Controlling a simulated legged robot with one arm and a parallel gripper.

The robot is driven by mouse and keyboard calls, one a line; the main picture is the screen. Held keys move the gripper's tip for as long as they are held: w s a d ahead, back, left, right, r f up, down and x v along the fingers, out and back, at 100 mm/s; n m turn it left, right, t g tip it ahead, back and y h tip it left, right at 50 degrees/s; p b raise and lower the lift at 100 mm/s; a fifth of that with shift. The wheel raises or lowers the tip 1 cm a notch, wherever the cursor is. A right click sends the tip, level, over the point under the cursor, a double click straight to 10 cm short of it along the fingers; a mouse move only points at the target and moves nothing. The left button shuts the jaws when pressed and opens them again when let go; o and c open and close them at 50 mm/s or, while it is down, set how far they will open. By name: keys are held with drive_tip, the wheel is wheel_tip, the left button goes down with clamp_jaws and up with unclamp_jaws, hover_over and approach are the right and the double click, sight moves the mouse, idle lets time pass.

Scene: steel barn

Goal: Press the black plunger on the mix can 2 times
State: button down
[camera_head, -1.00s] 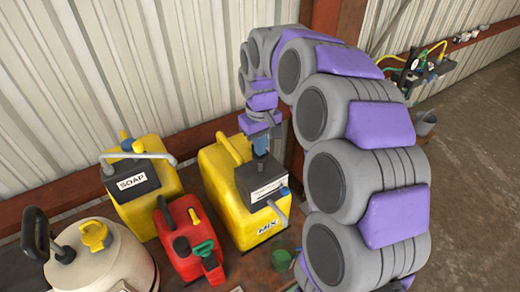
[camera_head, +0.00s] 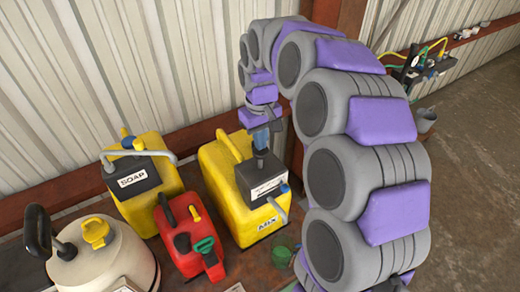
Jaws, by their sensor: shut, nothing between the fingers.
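The mix can (camera_head: 228,188) is a yellow can with a dark box-shaped top and a MIX label on its front; it stands upright on the bench. The black plunger (camera_head: 263,155) is a small dark piece on top of that box, partly covered by my gripper. My gripper (camera_head: 261,148) is shut and points down directly over the plunger. I cannot tell whether its tips touch the plunger or sit just above it.
A yellow SOAP can (camera_head: 147,205) stands to the left, with a red can (camera_head: 188,238) in front. A cream container (camera_head: 100,268) is at the front left. A small green cup (camera_head: 283,256) is right of the mix can. A corrugated wall (camera_head: 130,80) stands behind.

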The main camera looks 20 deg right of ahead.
sight(260, 153)
drive_tip(key=shift+f+b, duration=0.9)
drive_tip(key=shift+f, duration=1.85)
drive_tip(key=shift+r, duration=0.2)
drive_tip(key=shift+r+p, duration=1.15)
drive_tip(key=shift+r, duration=1.75)
drive_tip(key=shift+r, duration=0.1)
drive_tip(key=shift+r+p, duration=1.05)
drive_tip(key=shift+r, duration=1.4)
